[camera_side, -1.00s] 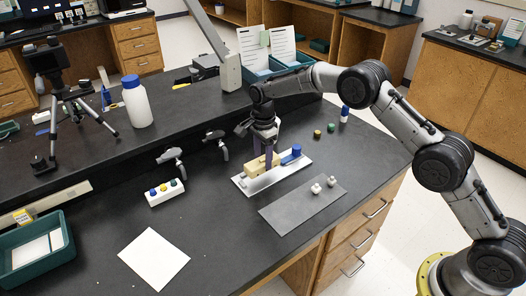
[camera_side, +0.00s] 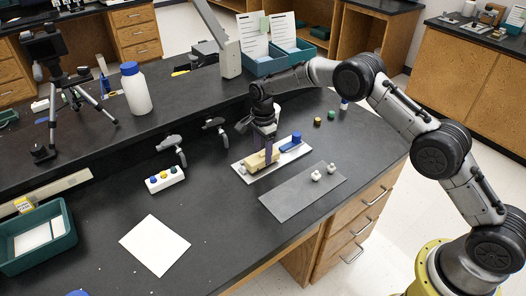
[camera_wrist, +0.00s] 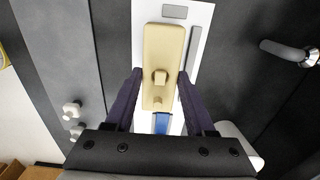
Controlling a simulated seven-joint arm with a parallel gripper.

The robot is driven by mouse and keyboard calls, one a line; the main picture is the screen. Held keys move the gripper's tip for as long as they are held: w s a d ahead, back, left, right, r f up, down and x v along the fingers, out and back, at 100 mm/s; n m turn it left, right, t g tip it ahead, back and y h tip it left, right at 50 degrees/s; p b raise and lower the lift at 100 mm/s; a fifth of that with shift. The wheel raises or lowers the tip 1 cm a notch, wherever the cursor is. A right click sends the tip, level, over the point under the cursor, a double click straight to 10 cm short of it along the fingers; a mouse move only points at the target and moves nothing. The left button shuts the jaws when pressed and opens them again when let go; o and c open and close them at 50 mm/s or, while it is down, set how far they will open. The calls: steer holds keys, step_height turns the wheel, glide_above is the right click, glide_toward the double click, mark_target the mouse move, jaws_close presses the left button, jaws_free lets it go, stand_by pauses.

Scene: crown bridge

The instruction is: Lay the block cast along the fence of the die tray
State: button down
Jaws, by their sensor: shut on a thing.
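The block cast (camera_side: 260,161), a long tan block with a peg and a round knob on top, is between the two fingers of my gripper (camera_side: 265,147). In the wrist view my gripper (camera_wrist: 160,84) is shut on the sides of the block cast (camera_wrist: 162,45). The block is over the white die tray (camera_side: 241,177), low at its left end; I cannot tell whether it touches. In the wrist view a grey bar, seemingly the fence (camera_wrist: 188,100), runs along the tray (camera_wrist: 199,35) just right of the block, roughly parallel, partly hidden by a finger.
A blue part (camera_side: 292,142) is at the tray's right end. A grey mat (camera_side: 290,195) with two small pale pieces (camera_side: 323,172) lies in front. Two grey taps (camera_side: 215,130) and a white holder with coloured knobs (camera_side: 164,179) stand left. White paper (camera_side: 154,243) lies front left.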

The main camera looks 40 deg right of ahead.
mark_target(263, 155)
steer(key=shift+f, duration=0.25)
stand_by(0.3)
steer(key=shift+c, duration=0.8)
jaws_free()
steer(key=shift+f, duration=0.1)
step_height(263, 155, up, 14)
